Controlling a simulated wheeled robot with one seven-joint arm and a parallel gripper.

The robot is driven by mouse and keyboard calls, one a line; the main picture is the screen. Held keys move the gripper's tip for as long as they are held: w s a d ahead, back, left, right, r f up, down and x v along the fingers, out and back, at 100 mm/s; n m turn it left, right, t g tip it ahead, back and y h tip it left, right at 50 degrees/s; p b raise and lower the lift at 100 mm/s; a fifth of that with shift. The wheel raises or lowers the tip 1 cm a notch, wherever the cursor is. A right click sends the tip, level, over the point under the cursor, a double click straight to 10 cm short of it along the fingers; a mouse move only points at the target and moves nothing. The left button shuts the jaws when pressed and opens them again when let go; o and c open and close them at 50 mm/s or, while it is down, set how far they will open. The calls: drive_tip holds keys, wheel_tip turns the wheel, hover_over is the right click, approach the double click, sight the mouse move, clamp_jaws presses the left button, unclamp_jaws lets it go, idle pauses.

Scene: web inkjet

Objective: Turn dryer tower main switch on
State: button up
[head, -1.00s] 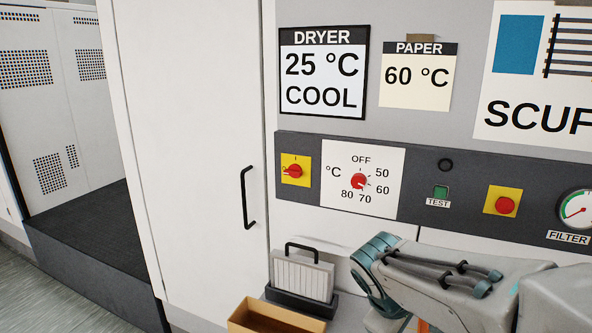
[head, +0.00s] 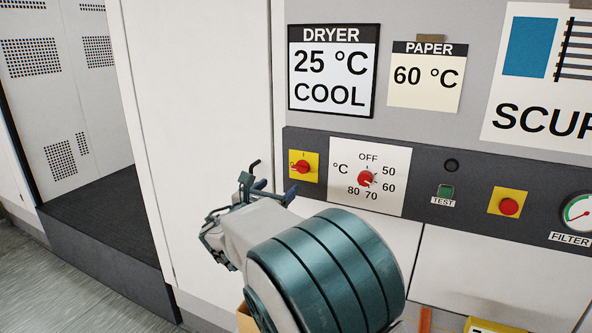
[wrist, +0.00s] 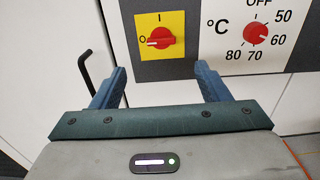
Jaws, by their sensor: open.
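The main switch (head: 303,167) is a red rotary knob on a yellow plate at the left end of the dark panel. In the wrist view the knob (wrist: 159,39) lies level, toward the 0 mark at its left; the I mark is above it. My gripper (head: 270,178) is open and empty, just left of and below the switch in the head view. In the wrist view its two blue fingers point toward the panel, one to each side of the knob's line and below it. I see no contact with the knob.
A temperature dial (head: 366,178) on a white plate is close to the right of the switch. A green TEST button (head: 445,191) and a red button on yellow (head: 509,206) are farther right. A black door handle (wrist: 86,80) stands out left of my gripper.

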sight(299, 169)
drive_tip(key=p+x, duration=0.3)
drive_tip(key=x, duration=0.9)
drive_tip(key=shift+f, duration=0.1)
drive_tip(key=c, duration=1)
